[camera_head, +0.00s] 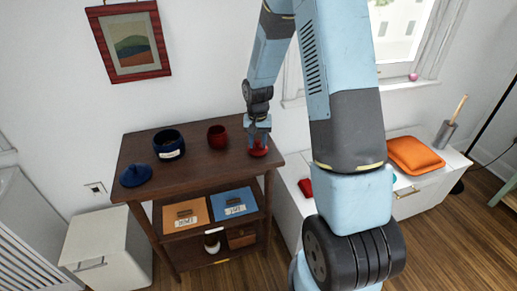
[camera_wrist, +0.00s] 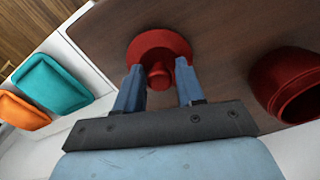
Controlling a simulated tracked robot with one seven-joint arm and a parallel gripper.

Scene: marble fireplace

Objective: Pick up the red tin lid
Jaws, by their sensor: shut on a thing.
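The red tin lid (camera_wrist: 160,43) is a round disc with a knob (camera_wrist: 158,76) at its middle. In the wrist view my gripper (camera_wrist: 164,75) has one blue finger on each side of the knob, and it is shut on the lid. In the head view the lid (camera_head: 258,152) is at the right end of the dark wooden shelf top (camera_head: 190,178), below my gripper (camera_head: 258,143). I cannot tell whether the lid touches the wood. The red tin (camera_head: 217,136) stands open to the left of the lid; it also shows in the wrist view (camera_wrist: 287,85).
A blue pot (camera_head: 169,144) and a blue lid (camera_head: 135,173) are at the left of the shelf top. Orange and blue boxes (camera_head: 186,213) sit on the shelf below. A white bench with an orange cushion (camera_head: 414,155) is at right.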

